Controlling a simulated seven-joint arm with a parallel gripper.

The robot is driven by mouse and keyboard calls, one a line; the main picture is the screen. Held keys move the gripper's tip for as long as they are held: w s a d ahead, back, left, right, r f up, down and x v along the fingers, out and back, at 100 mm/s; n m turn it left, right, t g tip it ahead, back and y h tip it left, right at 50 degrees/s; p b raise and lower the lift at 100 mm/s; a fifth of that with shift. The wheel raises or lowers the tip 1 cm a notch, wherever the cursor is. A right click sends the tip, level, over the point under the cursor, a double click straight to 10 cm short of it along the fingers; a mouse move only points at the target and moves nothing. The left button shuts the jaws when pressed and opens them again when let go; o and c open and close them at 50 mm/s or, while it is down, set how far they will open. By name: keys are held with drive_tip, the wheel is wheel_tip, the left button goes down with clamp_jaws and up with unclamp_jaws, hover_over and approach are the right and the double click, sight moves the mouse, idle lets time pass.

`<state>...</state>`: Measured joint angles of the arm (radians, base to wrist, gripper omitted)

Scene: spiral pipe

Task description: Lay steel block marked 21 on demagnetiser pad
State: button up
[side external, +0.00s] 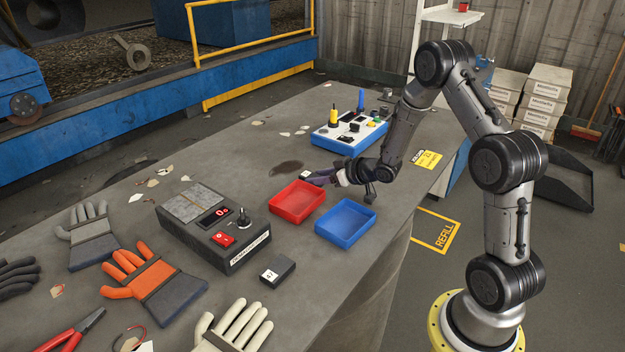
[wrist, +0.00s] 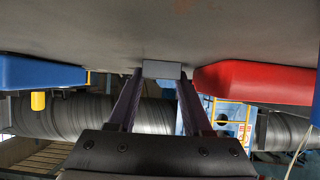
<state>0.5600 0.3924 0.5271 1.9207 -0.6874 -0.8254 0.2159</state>
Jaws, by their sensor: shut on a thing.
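My gripper (side external: 312,177) is low over the bench behind the red tray, its fingers pointing left. In the wrist view it (wrist: 160,82) is shut on a small grey block (wrist: 161,69) held between the fingertips. In the side view only a bit of this block with a pale label (side external: 305,175) shows, and its number cannot be read. I cannot tell whether it touches the bench. The demagnetiser (side external: 228,246) is a dark box at the left front with a red display. Its grey pad (side external: 194,201) on top is bare.
A red tray (side external: 297,202) and a blue tray (side external: 346,222) lie in front of my gripper. A blue control box (side external: 349,136) stands behind. Another dark block with a white label (side external: 278,271) lies beside the demagnetiser. Gloves (side external: 155,280) and red pliers (side external: 72,332) lie at the left front.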

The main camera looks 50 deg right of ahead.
clamp_jaws()
drive_tip(key=shift+r, duration=0.25)
drive_tip(key=shift+r, duration=0.25)
wheel_tip(320, 180, up, 2)
drive_tip(key=shift+r, duration=0.15)
drive_tip(key=s+a+r, duration=0.5)
drive_tip(key=s+r, duration=0.4)
drive_tip(key=s, duration=0.4)
drive_tip(key=shift+r, duration=0.4)
